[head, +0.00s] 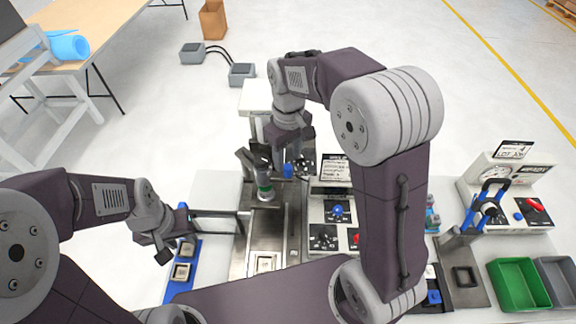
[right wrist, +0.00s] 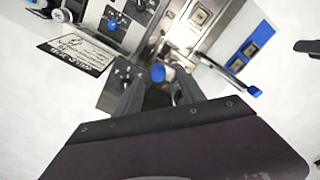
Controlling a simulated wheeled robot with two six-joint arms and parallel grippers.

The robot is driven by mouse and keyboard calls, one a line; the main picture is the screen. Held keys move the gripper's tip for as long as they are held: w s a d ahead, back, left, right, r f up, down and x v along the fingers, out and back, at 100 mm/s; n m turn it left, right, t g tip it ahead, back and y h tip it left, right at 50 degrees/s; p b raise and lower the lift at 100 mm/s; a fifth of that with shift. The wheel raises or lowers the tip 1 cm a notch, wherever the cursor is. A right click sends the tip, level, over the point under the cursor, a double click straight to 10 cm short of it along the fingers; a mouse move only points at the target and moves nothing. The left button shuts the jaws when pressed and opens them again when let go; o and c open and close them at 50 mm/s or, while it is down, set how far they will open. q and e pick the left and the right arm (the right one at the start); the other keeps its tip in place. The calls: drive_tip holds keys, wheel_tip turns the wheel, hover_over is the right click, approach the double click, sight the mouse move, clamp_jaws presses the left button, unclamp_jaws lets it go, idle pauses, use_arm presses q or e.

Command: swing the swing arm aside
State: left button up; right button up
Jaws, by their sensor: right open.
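The swing arm (head: 215,213) looks like a dark bar running left from the metal station, with a blue tip (head: 182,206). In the right wrist view the bar (right wrist: 222,72) shows at right, with its blue end (right wrist: 254,92). My left gripper (head: 184,233) is close to the blue tip, above the blue tray; its fingers are too small and dark to read, and contact is unclear. My right gripper (right wrist: 158,92) is open. A blue knob (right wrist: 158,73) shows between or just beyond its fingers; I cannot tell whether they touch it.
A green-banded cylinder (head: 264,186) stands on the station near my right gripper. A blue tray (head: 176,286) with metal parts lies at left. Control panels (head: 325,210) are right of the station. Green (head: 517,284) and grey (head: 560,280) bins stand far right.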

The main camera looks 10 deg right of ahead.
sight(288, 166)
drive_tip(key=f, duration=0.2)
drive_tip(key=w+f+p, duration=0.1)
drive_tip(key=f, duration=0.2)
drive_tip(key=shift+d+f, duration=0.1)
drive_tip(key=shift+d, duration=0.1)
drive_tip(key=shift+s+f, duration=0.1)
drive_tip(key=shift+f, duration=0.25)
drive_tip(key=shift+s+a+f, duration=0.1)
drive_tip(key=shift+s+a, duration=0.1)
drive_tip(key=shift+s, duration=0.05)
drive_tip(key=shift+w+d, duration=0.1)
drive_tip(key=shift+w, duration=0.1)
clamp_jaws()
idle(0.3)
